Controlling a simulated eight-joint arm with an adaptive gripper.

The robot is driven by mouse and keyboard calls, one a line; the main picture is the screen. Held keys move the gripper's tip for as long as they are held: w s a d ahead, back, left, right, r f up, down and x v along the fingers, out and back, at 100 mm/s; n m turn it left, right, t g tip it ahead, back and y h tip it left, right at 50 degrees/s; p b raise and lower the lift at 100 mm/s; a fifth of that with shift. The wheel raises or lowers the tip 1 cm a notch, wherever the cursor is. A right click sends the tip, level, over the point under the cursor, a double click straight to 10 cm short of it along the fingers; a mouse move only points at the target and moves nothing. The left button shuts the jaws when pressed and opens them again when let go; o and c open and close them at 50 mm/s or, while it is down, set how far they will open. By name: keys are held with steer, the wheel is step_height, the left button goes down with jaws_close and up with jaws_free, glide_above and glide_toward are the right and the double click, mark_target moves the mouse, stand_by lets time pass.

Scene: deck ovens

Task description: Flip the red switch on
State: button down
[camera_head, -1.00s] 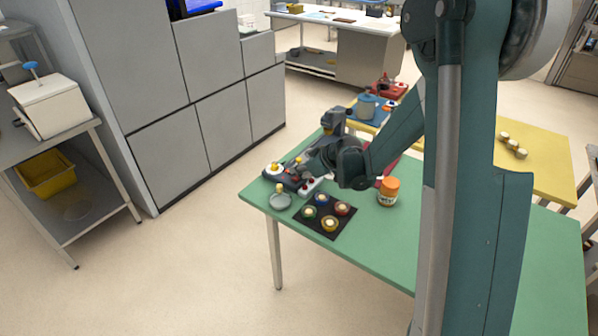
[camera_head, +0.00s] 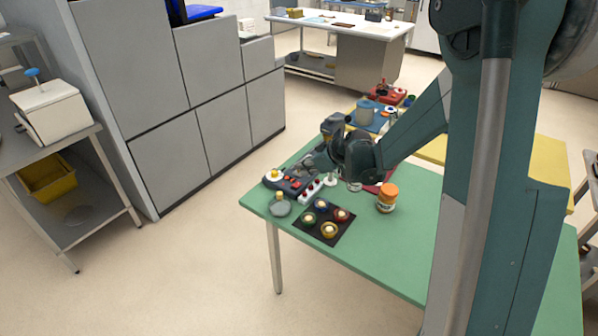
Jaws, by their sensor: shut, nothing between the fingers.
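A dark control panel (camera_head: 272,184) lies at the far left corner of the green table. Small red parts (camera_head: 290,180) show on its top, and a white strip with red knobs (camera_head: 311,189) lies at its right side. Which red part is the switch, and whether it is on or off, is too small to tell. My gripper (camera_head: 307,165) is shut and empty, just behind and above the panel's right part. I cannot tell whether its fingertips touch the panel.
A black mat with several round coloured pieces (camera_head: 325,238), a grey dish (camera_head: 280,209) and an orange-lidded jar (camera_head: 387,198) stand near the panel. A blue tray (camera_head: 366,122) and red items are behind my arm. The green table's front right is clear.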

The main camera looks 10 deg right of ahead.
steer(key=v, duration=0.6)
steer(key=shift+w+d+r+p, duration=0.15)
steer(key=shift+d+p, duration=0.3)
steer(key=shift+r, duration=0.1)
steer(key=s+a+r+m+h, duration=0.1)
steer(key=s+r+m, duration=0.1)
steer(key=s+r, duration=0.55)
steer(key=s+r+m+h, duration=0.2)
steer(key=s+r+m, duration=0.15)
steer(key=s, duration=0.75)
steer(key=s+d+m+h, duration=0.1)
steer(key=s+m, duration=0.1)
steer(key=s, duration=0.9)
steer(key=s+d+r+m+h, duration=0.1)
steer(key=s+m, duration=0.1)
steer(key=s, duration=0.9)
steer(key=shift+d+h, duration=0.3)
steer(key=shift+d, duration=0.05)
steer(key=shift+w+r, duration=0.1)
steer(key=shift+r, duration=0.05)
stand_by(0.7)
